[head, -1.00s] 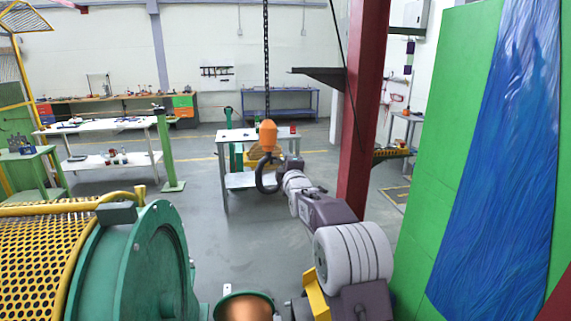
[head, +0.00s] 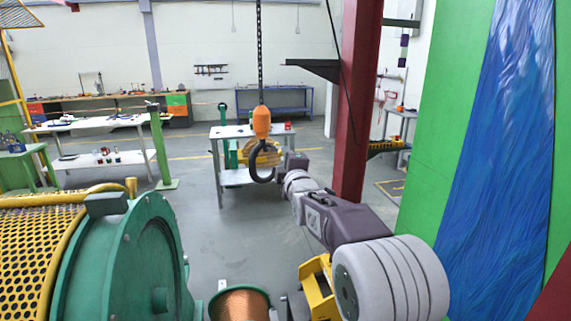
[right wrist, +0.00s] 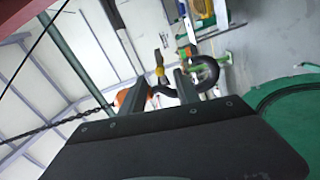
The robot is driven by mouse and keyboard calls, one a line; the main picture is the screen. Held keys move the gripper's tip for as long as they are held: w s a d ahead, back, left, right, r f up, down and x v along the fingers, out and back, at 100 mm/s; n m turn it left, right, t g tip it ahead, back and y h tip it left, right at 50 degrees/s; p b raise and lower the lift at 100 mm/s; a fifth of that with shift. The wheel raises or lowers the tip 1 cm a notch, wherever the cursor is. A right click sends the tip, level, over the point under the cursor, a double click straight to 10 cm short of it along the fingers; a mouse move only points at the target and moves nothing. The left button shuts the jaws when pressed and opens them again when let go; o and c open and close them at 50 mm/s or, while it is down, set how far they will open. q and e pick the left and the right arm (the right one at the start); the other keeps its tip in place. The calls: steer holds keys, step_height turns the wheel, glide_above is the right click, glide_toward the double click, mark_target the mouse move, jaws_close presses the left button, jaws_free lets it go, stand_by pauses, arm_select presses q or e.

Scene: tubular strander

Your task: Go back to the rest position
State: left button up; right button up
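My right gripper (head: 283,168) is at the black crane hook (head: 262,176) hanging below an orange block (head: 262,122) on a chain. In the right wrist view, the gripper's two fingers (right wrist: 160,92) stand apart. The hook (right wrist: 207,78) shows just beyond them, with part of it visible in the gap; whether they touch it I cannot tell. My left gripper is not in view.
A green strander drum (head: 125,265) with yellow mesh guard (head: 40,240) stands at lower left, beside a copper reel (head: 240,305). A red column (head: 355,110) and a green panel (head: 450,130) are at right. A table (head: 228,132) stands behind the hook.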

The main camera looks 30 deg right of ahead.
steer(key=s+a+f+m+g+y, duration=0.1)
steer(key=s+a+f+g+y, duration=0.2)
steer(key=a+f, duration=0.55)
steer(key=s+a+f+g+y, duration=0.1)
steer(key=s+a+f+g, duration=0.35)
steer(key=f, duration=0.65)
steer(key=s+a+f+m+g, duration=0.1)
steer(key=s+f+m+g, duration=0.3)
steer(key=s, duration=0.8)
steer(key=s+a+f+m+g, duration=0.1)
steer(key=s+f+m+g, duration=0.3)
steer(key=s+f+m, duration=0.4)
steer(key=s+f, duration=0.4)
steer(key=s, duration=0.1)
steer(key=shift+a+f+m+g+y, duration=0.15)
steer(key=shift+f+m+g+y, duration=0.2)
steer(key=shift+f+m+y, duration=0.05)
